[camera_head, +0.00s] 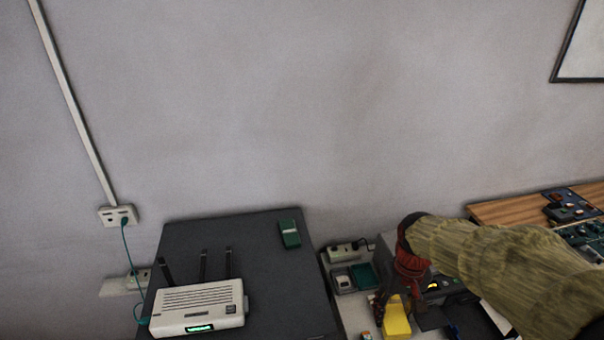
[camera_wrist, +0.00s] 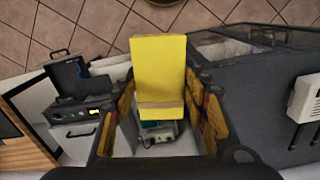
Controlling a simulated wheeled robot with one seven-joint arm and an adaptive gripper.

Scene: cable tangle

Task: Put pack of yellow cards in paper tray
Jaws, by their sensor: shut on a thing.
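The yellow card pack (camera_head: 396,318) is a plain yellow block, held between the fingers of my gripper (camera_head: 393,299) at the lower right of the head view. In the wrist view the pack (camera_wrist: 159,65) stands out between both fingers of my gripper (camera_wrist: 160,98), which are shut on it. It hangs above the gap between the dark cabinet and the printer. The printer (camera_wrist: 80,112) has a small orange display and a raised black panel (camera_wrist: 72,77). I cannot tell for certain which part is the paper tray.
A dark cabinet (camera_head: 262,300) stands left of my gripper, with a white router (camera_head: 197,307) and a green box (camera_head: 289,233) on top. A wooden surface with electronics (camera_head: 570,207) is at the right.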

